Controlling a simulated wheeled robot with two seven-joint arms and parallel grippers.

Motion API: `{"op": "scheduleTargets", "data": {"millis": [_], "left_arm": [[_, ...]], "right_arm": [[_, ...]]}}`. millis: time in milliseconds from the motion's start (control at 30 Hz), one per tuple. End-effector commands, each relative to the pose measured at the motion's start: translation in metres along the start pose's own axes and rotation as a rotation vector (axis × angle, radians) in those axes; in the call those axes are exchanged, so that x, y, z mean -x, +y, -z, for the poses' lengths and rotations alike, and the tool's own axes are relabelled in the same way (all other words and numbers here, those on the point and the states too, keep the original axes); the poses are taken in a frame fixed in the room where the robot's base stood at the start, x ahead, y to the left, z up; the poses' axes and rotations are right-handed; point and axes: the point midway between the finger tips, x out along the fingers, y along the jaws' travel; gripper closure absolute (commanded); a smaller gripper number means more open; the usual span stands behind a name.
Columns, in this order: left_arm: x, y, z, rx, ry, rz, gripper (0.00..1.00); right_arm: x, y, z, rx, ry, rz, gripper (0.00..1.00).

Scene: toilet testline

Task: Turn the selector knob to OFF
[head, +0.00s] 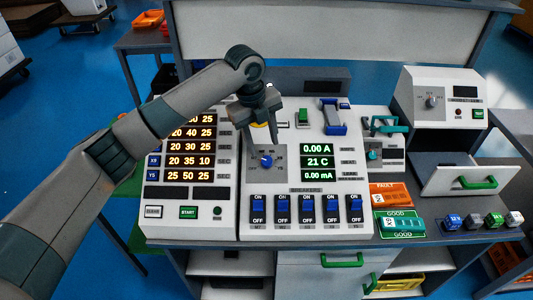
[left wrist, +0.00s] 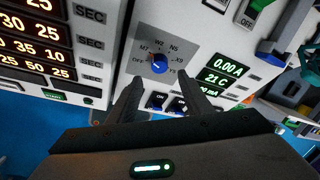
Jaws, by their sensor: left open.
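The selector knob (head: 266,161) is a small blue knob on a grey square plate in the middle of the console. In the left wrist view the knob (left wrist: 159,66) has labels around it, with OFF at its left. Which label it points to is too small to tell. My left gripper (head: 262,138) is above the plate in the head view, its fingers pointing down toward the knob. In the left wrist view its two fingers (left wrist: 161,80) are spread, with the knob beyond the gap between their tips. Nothing is held. My right gripper is not in view.
A row of blue breaker switches (head: 308,205) lies below the knob. The green-lit readout (head: 318,162) is to its right and the timer display (head: 190,148) to its left. A fault/good tray (head: 391,194) and several small coloured blocks (head: 473,221) are farther right.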

Motion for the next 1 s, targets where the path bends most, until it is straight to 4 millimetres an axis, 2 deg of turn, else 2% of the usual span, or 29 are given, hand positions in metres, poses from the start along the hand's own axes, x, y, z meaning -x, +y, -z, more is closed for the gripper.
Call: {"op": "scheduleTargets", "data": {"millis": [200,400,600,867,1000], "left_arm": [[-0.037,0.001,0.001,0.001,0.002,-0.004,0.55],[-0.060,0.000,0.001,0.000,0.001,-0.001,0.55],[-0.069,0.000,0.000,-0.001,-0.001,0.000,0.55],[-0.070,0.000,0.000,-0.001,-0.001,0.000,0.55],[-0.070,0.000,0.000,-0.001,-0.001,0.000,0.86]], "right_arm": [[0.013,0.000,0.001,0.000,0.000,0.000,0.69],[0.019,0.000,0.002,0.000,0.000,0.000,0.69],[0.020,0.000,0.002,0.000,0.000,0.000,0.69],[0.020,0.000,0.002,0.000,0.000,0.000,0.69],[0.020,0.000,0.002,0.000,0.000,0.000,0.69]]}}
